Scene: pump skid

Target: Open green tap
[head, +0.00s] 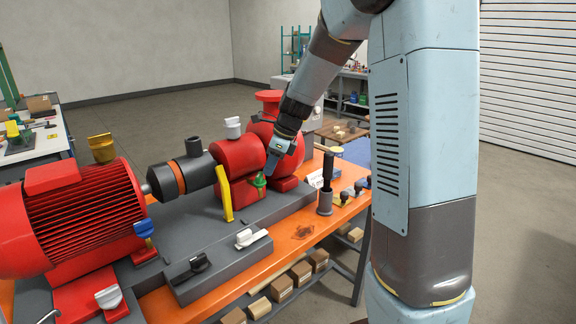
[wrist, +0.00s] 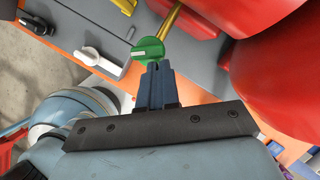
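The green tap (head: 259,182) is on the red pump body, left of and just below my gripper (head: 271,168) in the head view. In the wrist view the green tap (wrist: 147,51) shows a round green knob with a pale stripe across it, on a brass-coloured stem. My gripper (wrist: 157,68) has its two blue fingers side by side with almost no gap, and nothing shows between them. The fingertips are right at the knob's lower edge. I cannot tell whether they touch it.
A yellow lever (head: 225,194) stands just left of the green tap. White (head: 250,238) and black (head: 191,268) handles sit on a grey block in front. A dark upright handle (head: 327,178) stands to the right. The red pump (head: 240,155) is close behind.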

